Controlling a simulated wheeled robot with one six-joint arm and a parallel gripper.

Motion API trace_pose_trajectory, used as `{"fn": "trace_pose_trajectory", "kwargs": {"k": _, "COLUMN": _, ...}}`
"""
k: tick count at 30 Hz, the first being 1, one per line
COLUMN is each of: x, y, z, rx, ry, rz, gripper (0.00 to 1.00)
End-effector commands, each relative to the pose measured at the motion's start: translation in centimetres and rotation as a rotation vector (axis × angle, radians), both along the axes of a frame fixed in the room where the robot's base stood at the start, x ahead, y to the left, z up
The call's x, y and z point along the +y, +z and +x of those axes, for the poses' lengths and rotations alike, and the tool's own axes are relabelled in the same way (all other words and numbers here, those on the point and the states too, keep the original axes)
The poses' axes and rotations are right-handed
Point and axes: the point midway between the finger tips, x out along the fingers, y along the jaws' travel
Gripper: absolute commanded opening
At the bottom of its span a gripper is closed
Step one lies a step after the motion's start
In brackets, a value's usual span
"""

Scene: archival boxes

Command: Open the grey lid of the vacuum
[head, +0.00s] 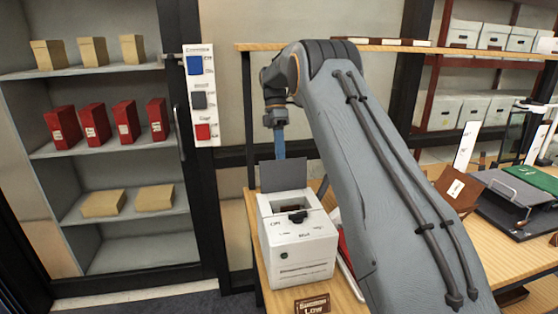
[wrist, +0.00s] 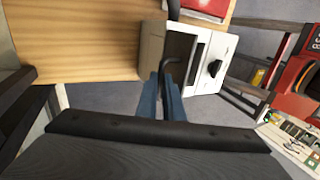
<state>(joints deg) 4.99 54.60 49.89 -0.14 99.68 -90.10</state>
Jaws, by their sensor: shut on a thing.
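The vacuum (head: 298,246) is a white box-shaped machine with a dark opening in its top and a small black knob or latch at the front of that opening. Its grey lid (head: 283,176) stands raised, roughly upright, at the back edge. My gripper (head: 279,150) is at the lid's top edge, blue fingers pointing down. In the wrist view, the blue fingers (wrist: 166,85) are close together, with a dark bent bar at their tips. I take them as shut on the lid, though the exact contact is hard to see. The white body (wrist: 211,62) and its opening show beyond them.
The vacuum stands on a wooden bench (head: 341,302) beside a brown sign (head: 312,304) reading "Low". A red item is tucked close to its right side. A shelf with red boxes (head: 64,125) is left. A document stand (head: 510,195) is right. Bare wood (wrist: 75,40) lies beside the vacuum.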

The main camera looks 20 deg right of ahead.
Motion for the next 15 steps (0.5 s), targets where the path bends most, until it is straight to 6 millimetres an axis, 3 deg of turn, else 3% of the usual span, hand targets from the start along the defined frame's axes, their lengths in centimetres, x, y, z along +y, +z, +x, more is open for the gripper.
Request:
{"fn": "trace_pose_trajectory", "kwargs": {"k": 1, "x": -0.06, "y": -0.85, "z": -0.11, "rx": 0.025, "ry": 0.001, "rz": 0.002, "gripper": 0.0}}
{"fn": "trace_pose_trajectory", "kwargs": {"k": 15, "x": 0.0, "y": -0.94, "z": -0.03, "rx": 0.068, "ry": 0.003, "rz": 0.005, "gripper": 0.0}}
